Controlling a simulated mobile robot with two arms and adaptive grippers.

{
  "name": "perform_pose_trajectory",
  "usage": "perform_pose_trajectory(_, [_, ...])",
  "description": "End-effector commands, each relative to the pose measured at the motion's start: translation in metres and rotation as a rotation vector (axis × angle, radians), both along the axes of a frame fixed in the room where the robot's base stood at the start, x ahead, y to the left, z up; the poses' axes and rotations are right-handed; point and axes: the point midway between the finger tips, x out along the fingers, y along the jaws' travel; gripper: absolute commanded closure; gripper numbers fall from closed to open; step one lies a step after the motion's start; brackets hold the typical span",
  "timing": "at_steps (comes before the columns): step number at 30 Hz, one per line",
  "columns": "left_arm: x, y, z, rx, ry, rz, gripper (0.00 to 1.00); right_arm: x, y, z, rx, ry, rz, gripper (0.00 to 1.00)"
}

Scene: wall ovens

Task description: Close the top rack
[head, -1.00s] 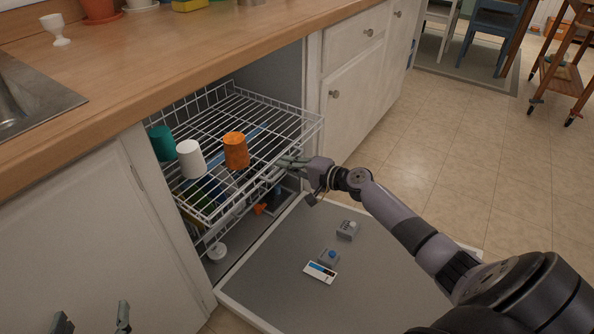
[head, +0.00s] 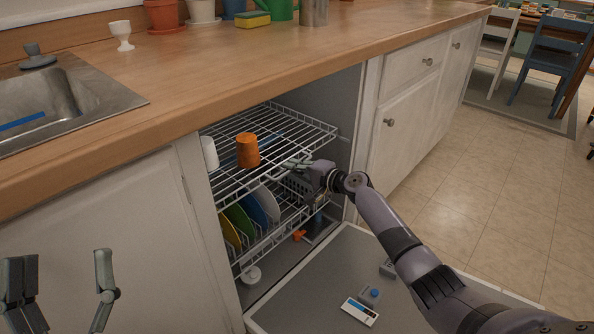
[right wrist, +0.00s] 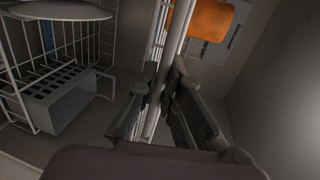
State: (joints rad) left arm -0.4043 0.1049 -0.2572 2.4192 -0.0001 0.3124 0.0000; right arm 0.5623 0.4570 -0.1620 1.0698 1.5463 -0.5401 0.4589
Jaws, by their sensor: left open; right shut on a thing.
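The top rack (head: 225,188) of the dishwasher is a white wire basket, partly inside the opening under the counter. An orange cup (head: 247,150) and a white cup (head: 209,153) stand on it, the white one partly hidden by the cabinet edge. My right gripper (head: 298,164) is at the rack's right front side. In the right wrist view its fingers (right wrist: 158,88) are shut on white rack wires, and the orange cup (right wrist: 206,18) shows beyond. My left gripper (head: 62,280) is open and empty at the lower left, in front of the cabinet.
The bottom rack (head: 290,222) holds several coloured plates (head: 240,218) below the top rack. The counter (head: 300,55) overhangs the opening. Tiled floor (head: 470,205) is free at the right.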

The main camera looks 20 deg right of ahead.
Motion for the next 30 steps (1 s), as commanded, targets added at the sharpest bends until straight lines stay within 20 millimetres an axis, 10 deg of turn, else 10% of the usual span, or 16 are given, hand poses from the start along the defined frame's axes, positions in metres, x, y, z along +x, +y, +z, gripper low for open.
perform_pose_trajectory(9, [-0.0004,0.0000,0.0004,-0.001,-0.004,0.000,0.28,0.0021,0.0000,0.0031,0.001,-0.007,-0.005,1.00])
perform_pose_trajectory(19, [-0.0001,0.0001,0.0003,0.000,-0.002,0.001,0.28,0.0018,0.0002,0.0030,0.001,-0.007,-0.004,0.72])
perform_pose_trajectory(30, [-0.0004,-0.0001,-0.0001,-0.002,-0.002,-0.001,0.28,-0.0005,-0.0010,0.0021,0.000,-0.004,-0.003,0.72])
